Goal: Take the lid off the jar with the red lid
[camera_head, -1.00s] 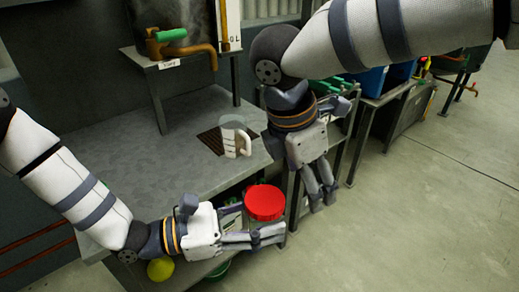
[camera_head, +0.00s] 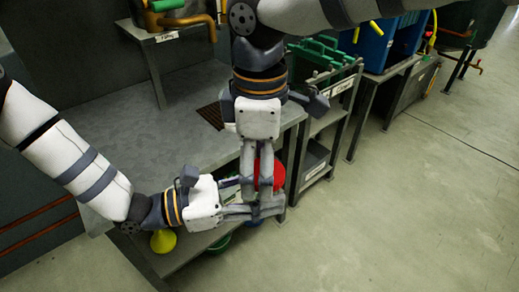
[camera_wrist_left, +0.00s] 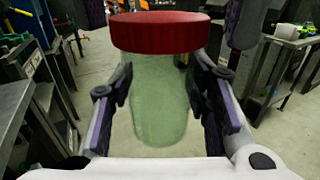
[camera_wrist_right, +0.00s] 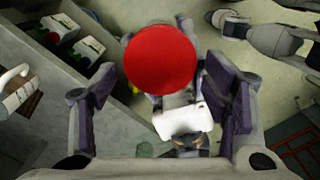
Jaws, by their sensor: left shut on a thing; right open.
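The jar (camera_wrist_left: 158,105) is pale green and see-through, and stands upright in the left wrist view. Its wide red lid (camera_wrist_left: 165,33) sits on top. My left gripper (camera_head: 262,210) is shut on the jar body, with one finger on each side below the lid. My right gripper (camera_head: 262,188) is open and points down over the jar. In the head view its fingers partly cover the red lid (camera_head: 279,174). In the right wrist view the red lid (camera_wrist_right: 160,59) lies between and beyond the open fingers; whether they touch it, I cannot tell.
A grey metal table (camera_head: 135,110) stands behind the grippers, its edge close by. A yellow funnel-like thing (camera_head: 163,241) is on the lower shelf. Green crates (camera_head: 320,55) sit on a rack at the back. The floor at the right is clear.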

